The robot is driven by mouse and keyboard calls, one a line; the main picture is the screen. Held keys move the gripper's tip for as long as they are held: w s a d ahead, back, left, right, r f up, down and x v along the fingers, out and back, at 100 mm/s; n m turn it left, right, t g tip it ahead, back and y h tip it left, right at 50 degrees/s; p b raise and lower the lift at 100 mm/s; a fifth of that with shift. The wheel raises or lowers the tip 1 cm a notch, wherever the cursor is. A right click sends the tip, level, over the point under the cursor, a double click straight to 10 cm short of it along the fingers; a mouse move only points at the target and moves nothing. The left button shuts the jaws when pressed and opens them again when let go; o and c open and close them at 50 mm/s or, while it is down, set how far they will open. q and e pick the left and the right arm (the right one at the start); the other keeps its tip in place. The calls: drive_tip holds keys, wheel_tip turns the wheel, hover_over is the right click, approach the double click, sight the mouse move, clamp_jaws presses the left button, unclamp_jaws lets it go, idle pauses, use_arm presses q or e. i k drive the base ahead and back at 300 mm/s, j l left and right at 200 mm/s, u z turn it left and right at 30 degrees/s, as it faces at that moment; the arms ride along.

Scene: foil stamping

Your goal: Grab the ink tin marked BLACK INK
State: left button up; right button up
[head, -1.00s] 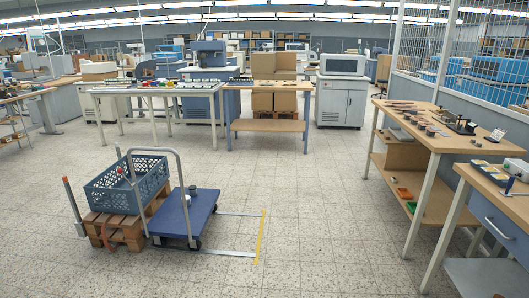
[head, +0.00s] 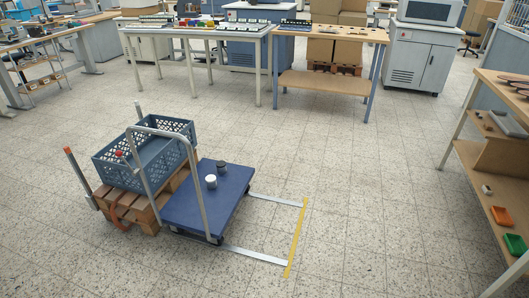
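Two small tins are on the blue platform trolley (head: 232,192) in the lower middle of the head view. One is a light tin (head: 211,182) with a pale side, nearer to me. The other is a dark grey tin (head: 221,168), just behind it to the right. They are too small for me to read any label, so I cannot tell which one is marked BLACK INK. Neither of my grippers shows in the view.
A blue plastic crate (head: 155,180) sits on a wooden pallet (head: 118,202) left of the trolley. The trolley's metal handle rises between them. Yellow tape (head: 296,238) marks the floor on the right. Open floor lies in front and right. Worktables (head: 325,82) stand behind.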

sight(220, 164)
drive_tip(key=i+u, duration=0.25)
drive_tip(key=i, duration=0.25)
drive_tip(key=i+l+u, duration=0.1)
drive_tip(key=i+u, duration=0.15)
drive_tip(key=i, duration=0.25)
drive_tip(key=i+l, duration=0.25)
drive_tip(key=i, duration=0.25)
drive_tip(key=i+l+z, duration=0.1)
drive_tip(key=i+l, duration=0.15)
drive_tip(key=i, duration=0.25)
